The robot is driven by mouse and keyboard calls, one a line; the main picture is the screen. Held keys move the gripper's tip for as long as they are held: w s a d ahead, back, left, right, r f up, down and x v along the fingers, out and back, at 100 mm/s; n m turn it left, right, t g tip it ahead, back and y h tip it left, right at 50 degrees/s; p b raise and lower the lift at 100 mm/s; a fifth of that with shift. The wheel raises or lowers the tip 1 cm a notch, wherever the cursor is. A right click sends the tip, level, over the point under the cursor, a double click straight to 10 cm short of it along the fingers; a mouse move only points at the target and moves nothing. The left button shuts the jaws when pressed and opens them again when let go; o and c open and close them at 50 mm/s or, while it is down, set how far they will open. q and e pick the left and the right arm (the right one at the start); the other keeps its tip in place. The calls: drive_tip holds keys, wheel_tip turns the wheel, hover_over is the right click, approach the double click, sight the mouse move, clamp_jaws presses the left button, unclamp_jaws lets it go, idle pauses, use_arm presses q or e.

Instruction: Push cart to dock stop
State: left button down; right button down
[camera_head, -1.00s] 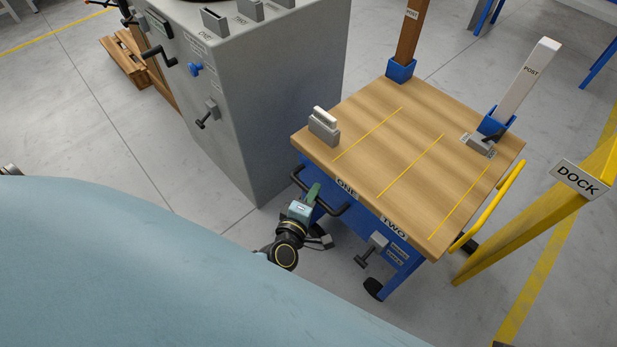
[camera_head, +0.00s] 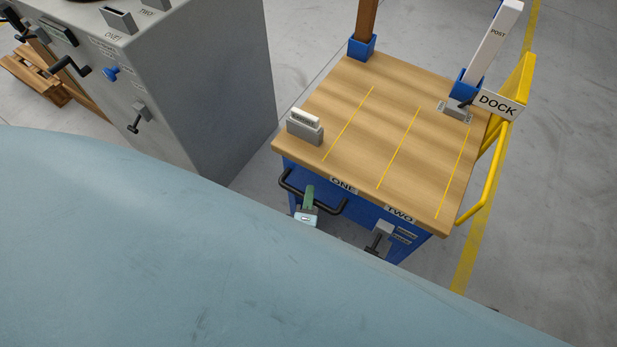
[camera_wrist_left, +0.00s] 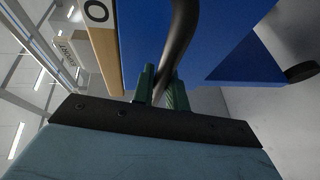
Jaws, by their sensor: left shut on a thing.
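The cart (camera_head: 395,130) has a wooden top, a blue body and a black bar handle (camera_head: 328,208) on its near side. My right gripper is out of view.
A grey machine cabinet (camera_head: 190,100) stands left of the cart, with a strip of floor between. A brown post (camera_head: 367,20) and a white post (camera_head: 490,45) rise from the cart top. A small grey block (camera_head: 305,130) sits at its left edge. A wooden pallet (camera_head: 38,75) lies far left.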

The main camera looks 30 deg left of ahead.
use_arm(q)
drive_tip(key=shift+d, duration=0.4)
drive_tip(key=c, duration=1.4)
unclamp_jaws()
drive_tip(key=shift+a, duration=0.1)
drive_tip(key=shift+s, duration=0.1)
